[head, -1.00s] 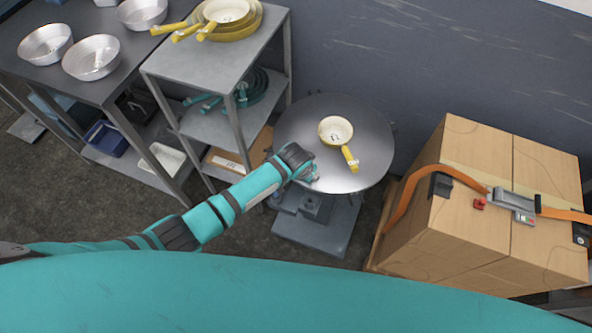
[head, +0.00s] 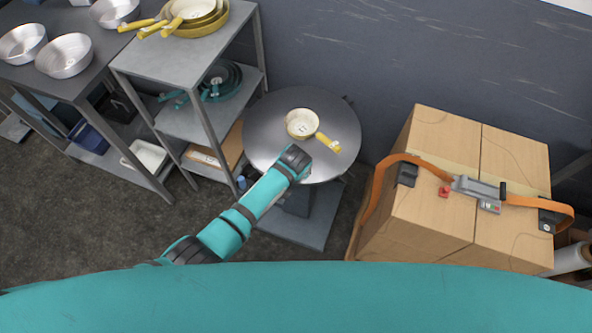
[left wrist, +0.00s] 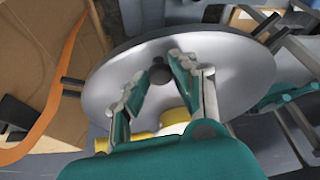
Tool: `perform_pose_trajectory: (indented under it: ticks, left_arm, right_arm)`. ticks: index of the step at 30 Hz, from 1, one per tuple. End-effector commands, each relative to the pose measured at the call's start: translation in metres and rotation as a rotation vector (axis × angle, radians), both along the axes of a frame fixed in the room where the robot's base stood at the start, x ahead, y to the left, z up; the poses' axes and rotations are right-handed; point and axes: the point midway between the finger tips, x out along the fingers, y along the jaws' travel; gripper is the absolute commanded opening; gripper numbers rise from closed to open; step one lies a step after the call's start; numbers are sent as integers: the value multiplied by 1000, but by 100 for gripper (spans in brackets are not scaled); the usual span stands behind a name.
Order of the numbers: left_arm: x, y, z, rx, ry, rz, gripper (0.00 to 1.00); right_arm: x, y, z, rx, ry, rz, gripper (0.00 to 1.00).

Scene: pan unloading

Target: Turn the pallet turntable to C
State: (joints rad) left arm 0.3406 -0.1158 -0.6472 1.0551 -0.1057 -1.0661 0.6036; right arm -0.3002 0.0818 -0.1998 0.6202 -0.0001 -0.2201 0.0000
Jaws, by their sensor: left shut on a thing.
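The turntable (head: 270,150) is a round grey metal disc on a pedestal, at the middle of the head view. Its disc also fills much of the left wrist view (left wrist: 235,75). A cream pan (head: 302,124) with a yellow handle lies on it, the handle pointing right and slightly towards me. My left gripper (head: 303,168) is at the disc's near side. In the left wrist view its fingers (left wrist: 158,70) are shut on a dark knob (left wrist: 160,74) at the disc. I cannot read any letter marks. My right gripper is not in view.
A strapped stack of cardboard boxes (head: 430,195) stands close on the right. A shelf rack (head: 190,55) with yellow pans and a dark table (head: 95,85) with metal bowls stand on the left. The wall is behind the disc. Floor is free at lower left.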

Motion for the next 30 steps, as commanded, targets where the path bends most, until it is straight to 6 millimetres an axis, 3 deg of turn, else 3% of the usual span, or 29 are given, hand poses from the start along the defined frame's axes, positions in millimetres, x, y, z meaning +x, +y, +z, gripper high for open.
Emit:
perform_pose_trajectory:
  ticks: [20, 21, 26, 30]
  left_arm:
    - [3, -2, 2, -5, -6, 29, 0]
    - [3, -2, 2, -4, -6, 29, 30]
    - [2, -2, 2, -3, -5, 29, 49]
    - [2, -1, 1, -2, -3, 30, 49]
  right_arm:
    - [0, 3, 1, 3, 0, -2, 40]
    - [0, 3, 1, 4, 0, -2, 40]
    - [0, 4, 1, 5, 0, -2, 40]
    - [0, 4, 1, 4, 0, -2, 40]
